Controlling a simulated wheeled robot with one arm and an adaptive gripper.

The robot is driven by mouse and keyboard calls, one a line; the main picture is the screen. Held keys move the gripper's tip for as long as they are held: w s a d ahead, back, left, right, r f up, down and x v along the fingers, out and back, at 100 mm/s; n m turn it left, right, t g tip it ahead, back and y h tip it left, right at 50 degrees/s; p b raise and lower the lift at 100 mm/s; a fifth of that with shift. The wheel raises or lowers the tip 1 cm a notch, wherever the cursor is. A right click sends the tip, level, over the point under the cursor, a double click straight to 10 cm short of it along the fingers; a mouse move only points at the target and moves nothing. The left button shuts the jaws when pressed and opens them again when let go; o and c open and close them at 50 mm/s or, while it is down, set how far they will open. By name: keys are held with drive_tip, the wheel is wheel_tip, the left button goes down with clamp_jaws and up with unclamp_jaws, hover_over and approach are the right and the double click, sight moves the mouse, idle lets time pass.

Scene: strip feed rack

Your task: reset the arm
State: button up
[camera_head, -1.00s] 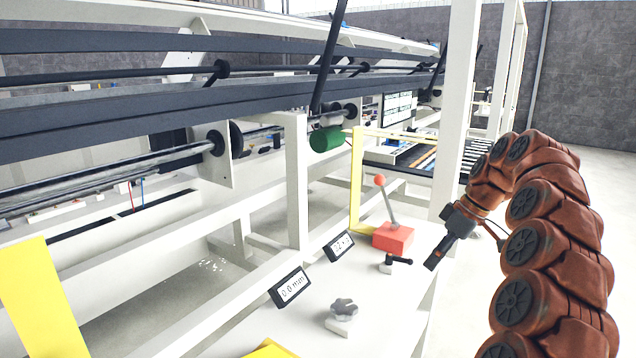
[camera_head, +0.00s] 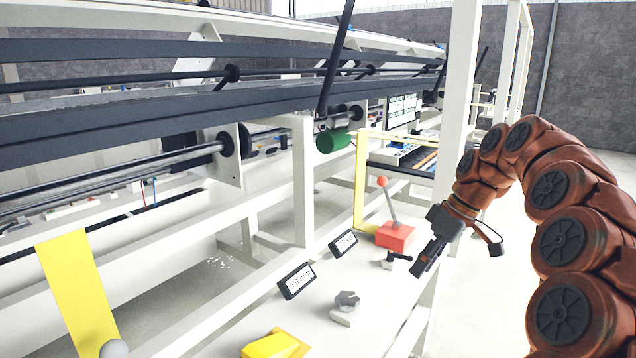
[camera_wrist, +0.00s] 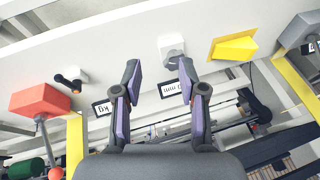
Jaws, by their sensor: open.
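My gripper (camera_head: 429,258) hangs in the air over the right side of the white panel, at the end of my orange-brown arm on the right of the head view. In the wrist view its two fingers (camera_wrist: 157,88) stand apart with nothing between them. The white panel (camera_head: 345,280) lies below and left of the gripper. It bears a red box (camera_head: 395,237) with a ball-topped lever, a black-handled clamp (camera_head: 397,259), a grey knob (camera_head: 346,301) and a yellow block (camera_head: 272,345). In the wrist view the knob (camera_wrist: 171,48) shows beyond the fingertips.
Two small displays (camera_head: 297,281) (camera_head: 343,243) stand along the panel's left edge. A white post (camera_head: 459,100) rises behind my gripper. A yellow frame (camera_head: 362,180) and a green roller (camera_head: 333,140) are farther back.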

drive_tip(key=s+a+r+m+p, duration=0.1)
drive_tip(key=s+a+r+p, duration=0.15)
drive_tip(key=s+a, duration=0.45)
drive_tip(key=s+d+f+m+h+p, duration=0.1)
drive_tip(key=s+m+p, duration=0.1)
drive_tip(key=s, duration=0.8)
drive_tip(key=s+d+f+m+g+h+p, duration=0.1)
drive_tip(key=s+f+m+h+p, duration=0.1)
drive_tip(key=s, duration=0.8)
drive_tip(key=s+d+f+m+g+h+p, duration=0.1)
drive_tip(key=s+m, duration=0.3)
drive_tip(key=s, duration=0.7)
drive_tip(key=shift+d+f+m+h+p, duration=0.3)
drive_tip(key=shift+f+h+p, duration=0.1)
drive_tip(key=shift+f+p, duration=0.4)
